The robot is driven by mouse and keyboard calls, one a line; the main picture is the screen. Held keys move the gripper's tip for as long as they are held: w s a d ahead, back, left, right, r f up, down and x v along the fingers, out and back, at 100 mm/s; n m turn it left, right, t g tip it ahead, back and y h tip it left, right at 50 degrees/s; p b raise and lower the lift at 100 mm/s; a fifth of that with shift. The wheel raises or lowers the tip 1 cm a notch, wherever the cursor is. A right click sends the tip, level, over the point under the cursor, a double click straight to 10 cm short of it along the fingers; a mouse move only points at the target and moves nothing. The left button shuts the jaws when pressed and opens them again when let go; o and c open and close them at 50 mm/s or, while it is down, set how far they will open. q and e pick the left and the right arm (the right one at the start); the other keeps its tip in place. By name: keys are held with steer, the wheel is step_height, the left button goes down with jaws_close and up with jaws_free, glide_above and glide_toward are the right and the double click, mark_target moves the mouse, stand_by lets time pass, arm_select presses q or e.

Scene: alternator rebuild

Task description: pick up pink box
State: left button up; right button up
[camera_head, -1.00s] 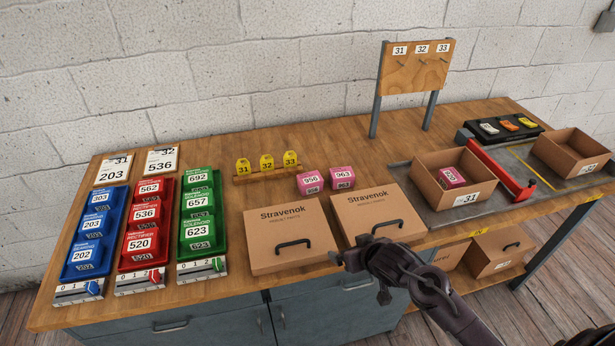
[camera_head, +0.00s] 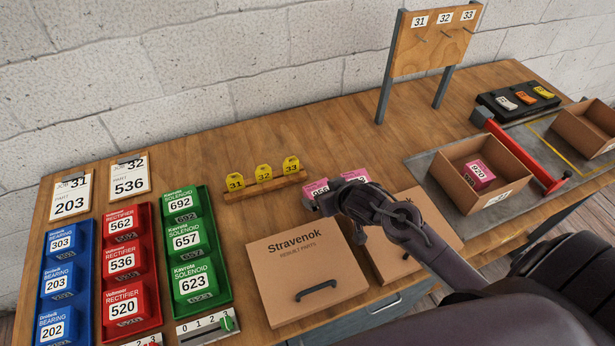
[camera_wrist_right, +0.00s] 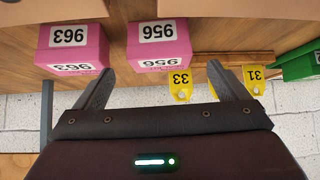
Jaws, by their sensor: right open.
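Two small pink boxes stand side by side on the bench, partly hidden by my right arm in the head view: pink box 956 (camera_head: 316,188) and pink box 963 (camera_head: 355,175). A third pink box, 920 (camera_head: 479,173), lies in an open carton. My right gripper (camera_head: 322,205) is at the near side of box 956. In the right wrist view my right gripper (camera_wrist_right: 160,80) is open and empty. Box 956 (camera_wrist_right: 160,42) is ahead between its fingers, and box 963 (camera_wrist_right: 72,45) is ahead to the left. My left gripper is not in view.
Closed Stravenok cartons (camera_head: 300,265) stand at the near edge, one partly behind my arm. A wooden rack (camera_head: 265,188) with yellow tags is left of the pink boxes. Blue, red and green trays (camera_head: 185,240) fill the left. The bench behind the boxes is clear.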

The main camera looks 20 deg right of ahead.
mark_target(320, 190)
steer(key=shift+w, duration=0.2)
steer(key=shift+x, duration=1.15)
steer(key=x, duration=0.4)
steer(key=shift+w+p, duration=0.15)
steer(key=shift+p, duration=0.25)
steer(key=shift+w+f, duration=0.25)
steer(key=shift+f, duration=0.15)
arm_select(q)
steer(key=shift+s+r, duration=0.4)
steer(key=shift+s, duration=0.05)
arm_select(e)
steer(key=c, duration=1.1)
steer(key=shift+o, duration=0.2)
steer(key=shift+r, duration=0.15)
